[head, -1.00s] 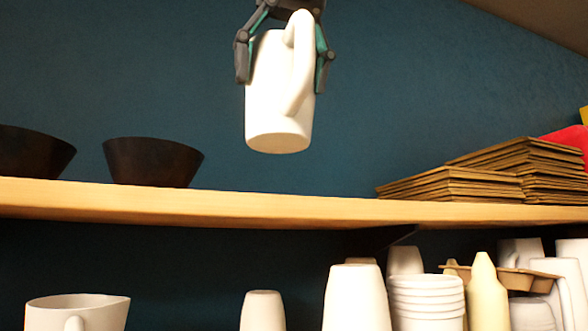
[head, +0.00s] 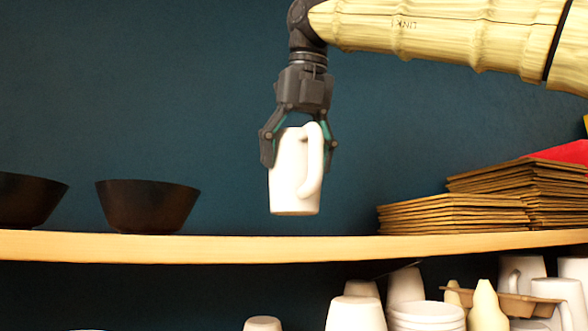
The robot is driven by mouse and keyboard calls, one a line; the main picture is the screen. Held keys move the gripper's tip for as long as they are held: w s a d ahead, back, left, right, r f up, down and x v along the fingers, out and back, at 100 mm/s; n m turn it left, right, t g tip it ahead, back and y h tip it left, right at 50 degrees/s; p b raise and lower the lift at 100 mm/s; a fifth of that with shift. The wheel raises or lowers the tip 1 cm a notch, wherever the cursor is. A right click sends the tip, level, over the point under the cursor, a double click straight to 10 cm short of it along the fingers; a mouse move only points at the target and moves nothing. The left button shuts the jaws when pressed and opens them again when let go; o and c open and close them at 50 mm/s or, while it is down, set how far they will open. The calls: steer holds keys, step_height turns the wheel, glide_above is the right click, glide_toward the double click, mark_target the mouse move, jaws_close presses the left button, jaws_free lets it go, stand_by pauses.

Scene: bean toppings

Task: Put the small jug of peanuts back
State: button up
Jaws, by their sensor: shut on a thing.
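The small white jug (head: 287,172) hangs upright in my gripper (head: 298,158), its handle facing me and a little to the right. My gripper points down and is shut on the jug, with a finger on each side of its upper part. The jug's base is a little above the line of the wooden shelf (head: 230,248) in the picture, and I see a gap between them. Its inside and any peanuts are hidden.
Dark bowls (head: 148,206) stand on the shelf at left. Stacks of brown cardboard pieces (head: 455,215) lie at right, with a red thing (head: 565,152) behind. The shelf between is clear. White cups (head: 355,314) and bottles stand below.

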mark_target(295, 177)
steer(key=shift+f+p, duration=0.35)
steer(key=shift+f, duration=0.35)
steer(key=shift+f+p, duration=0.35)
steer(key=shift+f, duration=0.65)
steer(key=shift+f, duration=0.15)
steer(key=o, duration=1.6)
steer(key=shift+c, duration=0.2)
steer(key=b+v, duration=0.2)
steer(key=v, duration=1)
